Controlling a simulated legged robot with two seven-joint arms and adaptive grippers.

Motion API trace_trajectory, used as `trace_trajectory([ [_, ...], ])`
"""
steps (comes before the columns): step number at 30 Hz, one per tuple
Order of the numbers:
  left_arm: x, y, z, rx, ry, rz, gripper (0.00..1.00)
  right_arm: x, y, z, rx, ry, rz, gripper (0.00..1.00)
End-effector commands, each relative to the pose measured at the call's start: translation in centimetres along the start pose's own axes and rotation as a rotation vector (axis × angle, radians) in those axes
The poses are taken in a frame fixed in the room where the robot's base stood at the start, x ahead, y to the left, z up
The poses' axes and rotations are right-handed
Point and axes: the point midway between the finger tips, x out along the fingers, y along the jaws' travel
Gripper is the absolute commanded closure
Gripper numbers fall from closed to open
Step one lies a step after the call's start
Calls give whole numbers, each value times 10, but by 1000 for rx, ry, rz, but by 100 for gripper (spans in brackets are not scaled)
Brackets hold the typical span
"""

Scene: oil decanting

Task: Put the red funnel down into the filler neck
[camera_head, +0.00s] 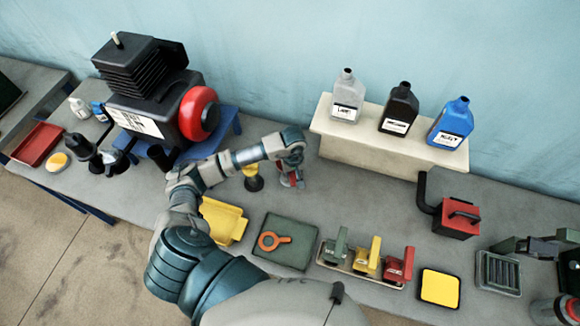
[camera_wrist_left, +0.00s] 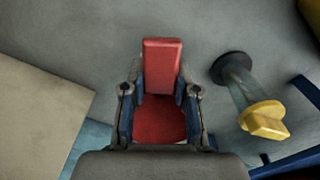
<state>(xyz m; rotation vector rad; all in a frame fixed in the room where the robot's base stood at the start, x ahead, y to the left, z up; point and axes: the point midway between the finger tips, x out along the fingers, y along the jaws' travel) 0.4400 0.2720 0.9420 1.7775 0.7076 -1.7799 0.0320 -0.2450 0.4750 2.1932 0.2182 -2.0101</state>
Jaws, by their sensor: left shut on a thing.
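My left gripper (camera_head: 291,170) is shut on the red funnel (camera_head: 290,181) and holds it over the grey bench, right of the engine. In the left wrist view the funnel (camera_wrist_left: 160,118) shows between the two fingers, with its flat red tab (camera_wrist_left: 161,62) pointing up in the picture. The funnel's lower end is hidden. The black engine (camera_head: 150,95) with a red round part stands on a blue stand at the back left. A dark upright cylinder (camera_head: 160,157) stands at its front, partly behind my arm; I cannot tell whether it is the filler neck. My right gripper is not in view.
A clear stand with yellow top (camera_wrist_left: 265,118) is close beside the funnel. Three bottles stand on a cream shelf (camera_head: 370,155) to the right. A yellow tray (camera_head: 222,222), a green mat (camera_head: 278,255) and a rack of coloured handles lie in front.

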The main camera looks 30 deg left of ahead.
Motion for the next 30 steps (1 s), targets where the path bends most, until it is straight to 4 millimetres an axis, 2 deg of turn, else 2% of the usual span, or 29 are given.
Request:
trace_trajectory([
  [30, -6, 0, 0, 0, -43, 12, 100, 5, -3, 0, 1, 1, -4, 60],
])
